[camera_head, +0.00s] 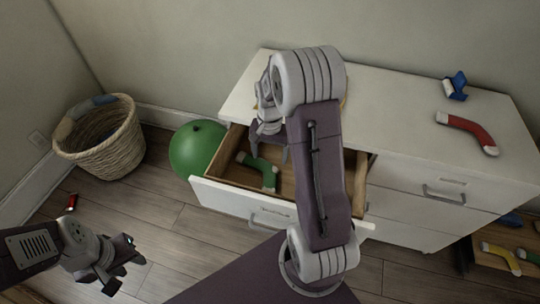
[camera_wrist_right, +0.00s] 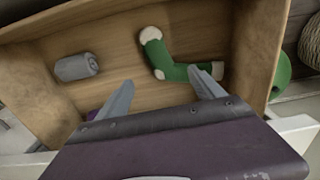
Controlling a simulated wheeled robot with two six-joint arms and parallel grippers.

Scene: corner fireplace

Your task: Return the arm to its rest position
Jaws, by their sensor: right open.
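My right arm (camera_head: 318,170) reaches over the open top drawer (camera_head: 225,196) of the white dresser. My right gripper (camera_head: 269,152) points down over the drawer, open and empty. In the right wrist view its two fingers (camera_wrist_right: 161,92) are spread apart with nothing between them. A green bent piece with white ends (camera_wrist_right: 178,68) lies on the drawer floor beyond the fingertips; it also shows in the head view (camera_head: 262,172). A grey roll (camera_wrist_right: 76,67) lies in the drawer too. My left gripper (camera_head: 124,270) hangs low at the lower left, its fingers apart and empty.
A green ball (camera_head: 196,150) touches or nearly touches the drawer's left side. A wicker basket (camera_head: 108,145) stands in the corner. A red bent piece (camera_head: 470,132) and a blue item (camera_head: 456,86) lie on the dresser top (camera_head: 400,105). A yellow bent piece (camera_head: 500,258) lies at lower right.

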